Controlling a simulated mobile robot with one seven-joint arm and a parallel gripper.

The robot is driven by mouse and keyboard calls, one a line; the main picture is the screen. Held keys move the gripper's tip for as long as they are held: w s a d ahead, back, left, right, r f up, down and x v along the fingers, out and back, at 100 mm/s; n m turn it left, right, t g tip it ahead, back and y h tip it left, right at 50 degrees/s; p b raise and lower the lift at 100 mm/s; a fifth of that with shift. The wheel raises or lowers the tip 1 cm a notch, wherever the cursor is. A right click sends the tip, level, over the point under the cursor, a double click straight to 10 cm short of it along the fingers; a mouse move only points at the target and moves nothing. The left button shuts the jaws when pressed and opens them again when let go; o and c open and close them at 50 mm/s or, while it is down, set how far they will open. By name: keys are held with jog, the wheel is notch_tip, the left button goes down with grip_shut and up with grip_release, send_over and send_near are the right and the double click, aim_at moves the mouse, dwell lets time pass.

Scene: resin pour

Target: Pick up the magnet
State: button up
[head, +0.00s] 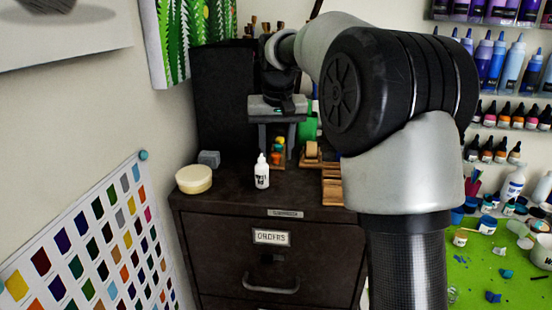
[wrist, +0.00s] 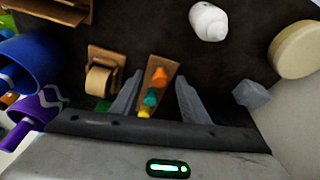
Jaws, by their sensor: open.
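My gripper (head: 276,152) is open above the top of a dark cabinet, with its fingers pointing down. In the wrist view, small orange, teal and yellow pieces (wrist: 151,96) on a narrow wooden holder (wrist: 158,66) show between the two fingers (wrist: 159,77). The pieces also show between the fingers in the head view (head: 277,148). I cannot tell whether the fingers touch them. A small grey block (head: 209,158) lies left of the gripper; in the wrist view it is right of the fingers (wrist: 251,95). No thing is plainly marked as the magnet.
On the cabinet top (head: 225,192) stand a white bottle (head: 262,172), a round cream tub (head: 194,179) and a wooden tape holder (head: 312,152). Blue (wrist: 28,60) and purple (wrist: 32,108) containers are close on the wrist view's left. The cabinet's front left top is bare.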

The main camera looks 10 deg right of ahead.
grip_shut()
